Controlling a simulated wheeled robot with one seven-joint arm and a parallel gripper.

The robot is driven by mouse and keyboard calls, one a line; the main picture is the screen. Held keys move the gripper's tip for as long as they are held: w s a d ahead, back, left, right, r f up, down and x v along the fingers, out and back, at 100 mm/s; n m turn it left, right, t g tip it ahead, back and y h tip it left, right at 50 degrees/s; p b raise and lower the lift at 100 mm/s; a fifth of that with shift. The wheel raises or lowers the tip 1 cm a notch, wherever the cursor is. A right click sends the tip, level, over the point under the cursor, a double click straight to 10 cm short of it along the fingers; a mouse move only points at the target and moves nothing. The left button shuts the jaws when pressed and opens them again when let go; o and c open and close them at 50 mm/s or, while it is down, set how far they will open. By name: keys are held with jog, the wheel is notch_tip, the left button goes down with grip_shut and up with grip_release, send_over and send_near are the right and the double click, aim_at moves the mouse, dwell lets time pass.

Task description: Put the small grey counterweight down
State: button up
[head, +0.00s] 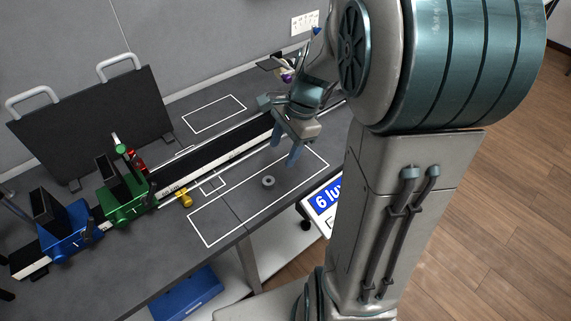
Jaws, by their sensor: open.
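The small grey counterweight (268,182) is a short round piece with a darker centre. It rests on the dark table inside a large white-outlined rectangle, near the middle of the head view. My gripper (285,152) is open and empty, its blue-grey fingers pointing down. It is above and a little to the right of the counterweight in the picture, apart from it. Nothing hides the counterweight.
A black rail (220,150) runs across the table, with green (124,196) and blue (68,236) carriages at left. A small yellow piece (185,198) lies left of the counterweight. A black panel with handles (95,125) stands behind.

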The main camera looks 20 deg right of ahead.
jog(key=s+a+r+n+t+h, duration=0.1)
jog(key=s+r+n, duration=0.1)
jog(key=s+n, duration=0.3)
jog(key=s+a+r+n+t+h, duration=0.1)
jog(key=s+a+r+n+h, duration=0.1)
jog(key=s+n, duration=0.4)
jog(key=n, duration=0.4)
jog(key=shift+a+r+n+h, duration=0.15)
jog(key=shift+a+n+h, duration=0.15)
jog(key=shift+s, duration=0.1)
